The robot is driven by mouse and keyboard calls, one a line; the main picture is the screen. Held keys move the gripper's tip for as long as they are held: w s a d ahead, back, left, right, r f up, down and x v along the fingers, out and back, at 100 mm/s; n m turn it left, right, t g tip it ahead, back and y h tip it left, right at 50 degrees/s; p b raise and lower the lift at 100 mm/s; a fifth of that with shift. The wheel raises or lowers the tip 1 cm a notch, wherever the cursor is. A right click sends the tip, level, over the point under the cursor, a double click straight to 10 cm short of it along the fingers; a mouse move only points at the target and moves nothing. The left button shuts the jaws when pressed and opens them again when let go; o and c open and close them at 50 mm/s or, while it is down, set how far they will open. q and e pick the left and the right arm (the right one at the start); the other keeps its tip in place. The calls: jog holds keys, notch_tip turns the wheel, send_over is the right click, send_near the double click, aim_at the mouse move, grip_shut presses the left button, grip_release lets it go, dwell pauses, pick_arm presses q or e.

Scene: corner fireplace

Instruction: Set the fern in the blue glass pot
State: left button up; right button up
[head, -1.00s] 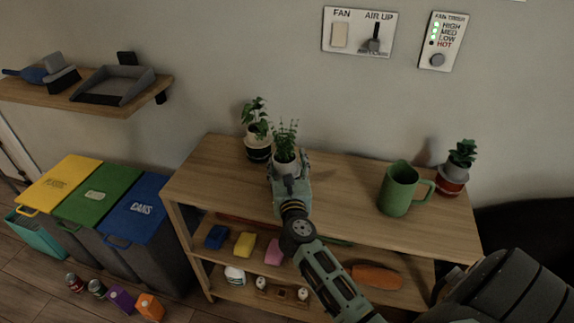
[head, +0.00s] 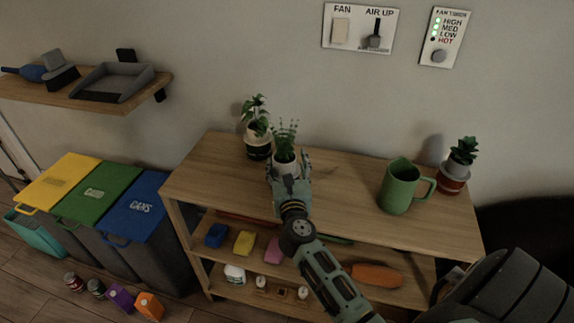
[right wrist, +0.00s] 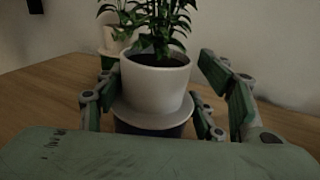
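A leafy green plant, which I take for the fern (head: 286,134), stands upright in a white pot (head: 285,163) near the back left of the shelf top. In the right wrist view the white pot (right wrist: 155,88) has a wide flange and sits in a dark outer pot (right wrist: 150,130), probably the blue glass pot; its colour is hard to tell. My right gripper (head: 289,172) is around the white pot. In the right wrist view its fingers (right wrist: 165,95) are apart, with a clear gap on the right and little on the left. My left gripper is out of view.
A second plant (head: 257,125) in a dark-banded pot stands close behind on the left. A green mug (head: 398,189) and a succulent in a red pot (head: 453,178) are at the right. The wooden top (head: 340,205) is clear between. Bins (head: 135,208) stand at left.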

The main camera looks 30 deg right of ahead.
jog(key=shift+o, duration=1.4)
jog(key=shift+f, duration=0.1)
